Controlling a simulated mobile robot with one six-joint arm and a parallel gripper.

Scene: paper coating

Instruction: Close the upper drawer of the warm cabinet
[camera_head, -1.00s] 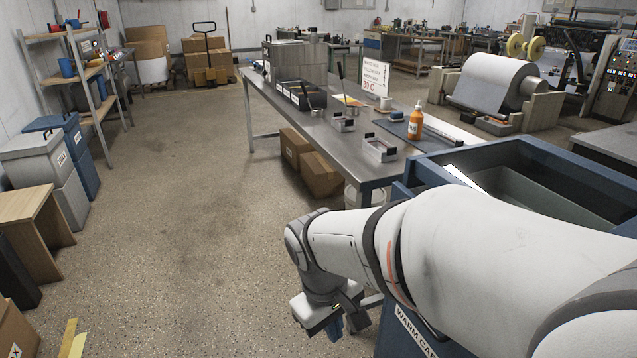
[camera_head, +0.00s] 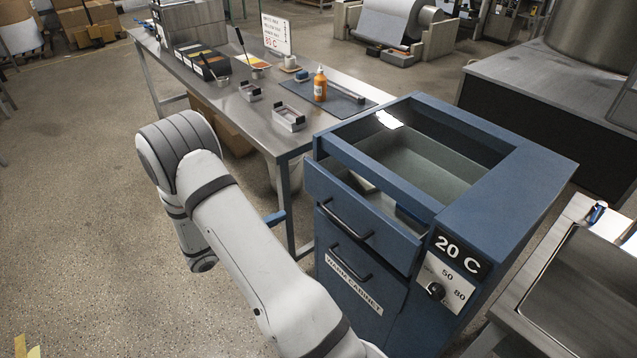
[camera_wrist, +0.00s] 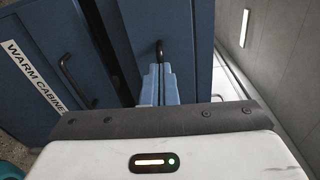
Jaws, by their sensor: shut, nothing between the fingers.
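The blue warm cabinet (camera_head: 530,165) stands right of centre in the head view. Its upper drawer (camera_head: 385,222) is partly pulled out, with a gap behind its front and its inside showing. Its black handle (camera_head: 347,222) is on the front. The lower front below, with its own handle (camera_head: 350,264) and the WARM CABINET label (camera_head: 353,284), sits further back. In the wrist view my gripper (camera_wrist: 159,68) is shut and empty, its blue fingertips close to the upper drawer's handle (camera_wrist: 160,50). I cannot tell whether they touch.
A steel table (camera_head: 225,105) with trays and an orange bottle (camera_head: 320,85) stands left of and behind the cabinet. A sink unit (camera_head: 590,285) is at the right. The floor left of my arm is clear.

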